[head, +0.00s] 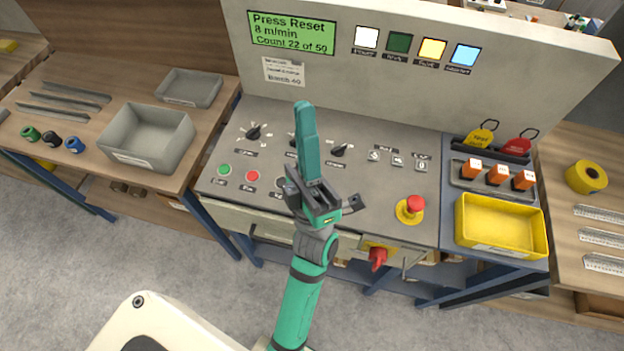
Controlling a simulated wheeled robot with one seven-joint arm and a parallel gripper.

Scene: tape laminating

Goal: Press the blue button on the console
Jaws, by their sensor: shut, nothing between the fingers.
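The console (400,235) has a sloped grey desk and an upright back panel. A green button (224,169) and a red button (252,175) sit at the desk's lower left, with another, paler button (280,183) partly beside my gripper. I see no blue push button on the desk; my gripper and arm cover part of that row. A lit blue square (464,55) is at the right end of the lamp row on the back panel. My gripper (304,108) is shut and empty, its teal fingers over the middle of the desk, between dark rotary knobs.
A green display (292,33) reads "Press Reset". A red mushroom button (410,206) stands on a yellow base at the desk's right. A yellow tray (501,225) is further right. A grey bin (147,140) stands on the left bench. Small switches (397,159) sit right of the knobs.

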